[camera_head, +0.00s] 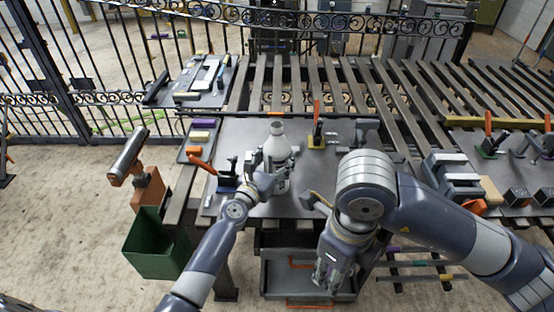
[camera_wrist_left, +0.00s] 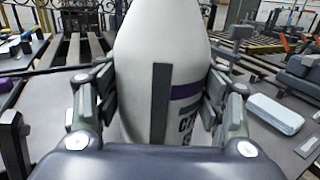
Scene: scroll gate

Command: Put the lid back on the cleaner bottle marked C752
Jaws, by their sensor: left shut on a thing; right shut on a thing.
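A white cleaner bottle (camera_head: 277,146) stands upright at the middle of the work table's near part. My left gripper (camera_head: 266,168) is shut around the bottle's body, fingers on both sides. My right gripper (camera_head: 328,276) points down in front of the table's near edge, to the right of and nearer than the bottle. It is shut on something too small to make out. I cannot make out a separate lid.
The grey table (camera_head: 235,133) holds an orange-handled clamp (camera_head: 316,130) behind the bottle and another clamp (camera_head: 225,178) to its left. A green bin (camera_head: 155,245) hangs at the left. A drawer-like tray (camera_head: 285,270) is below the near edge. Slatted rails lie behind.

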